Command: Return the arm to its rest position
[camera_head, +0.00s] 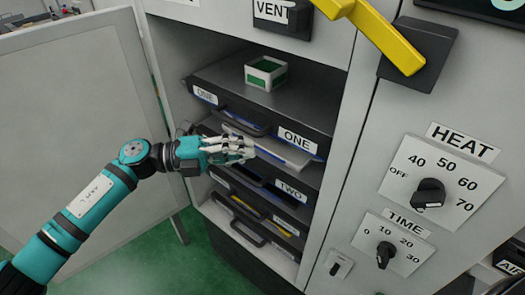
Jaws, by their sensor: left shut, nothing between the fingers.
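My left arm comes in from the lower left, teal and black. Its left gripper (240,150) is shut and empty, with white-grey fingers pointing right. It is in front of the open cabinet's shelves, at the drawer labelled ONE (297,141). A flat, light-coloured tray-like item (285,153) shows just right of the fingertips; I cannot tell whether they touch it. The fingers hide part of the drawer front. My right gripper is not in view.
The cabinet door (75,120) stands open at left. A white and green box (266,72) sits on the top shelf. Drawer TWO (290,190) is below. A yellow lever (385,35), the HEAT knob (429,193) and the TIME knob (385,254) are on the right panel.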

